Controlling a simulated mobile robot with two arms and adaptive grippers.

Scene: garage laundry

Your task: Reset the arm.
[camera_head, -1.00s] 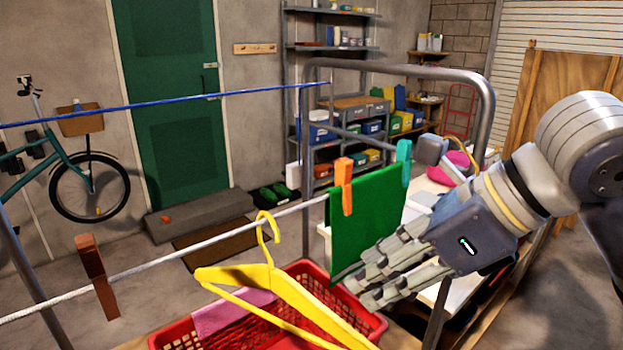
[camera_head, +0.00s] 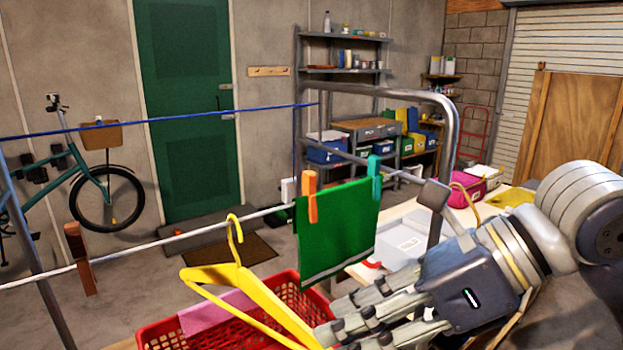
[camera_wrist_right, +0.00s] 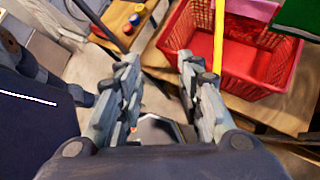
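My right gripper (camera_head: 338,322) comes in from the right in the head view, low in front of the hanging green cloth (camera_head: 337,232). Its fingers point left, near the red basket's right side. In the right wrist view its two fingers (camera_wrist_right: 158,60) stand apart with nothing held between them. The cloth hangs from the white line under an orange clothespin (camera_head: 311,196) and a teal clothespin (camera_head: 374,178). My left gripper is in neither view.
A yellow hanger (camera_head: 236,275) hangs in front of the red basket (camera_head: 168,336), which holds a pink cloth (camera_head: 215,313). A brown clothespin (camera_head: 80,258) is on the line at left. A metal frame post (camera_head: 452,130) rises behind my right arm.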

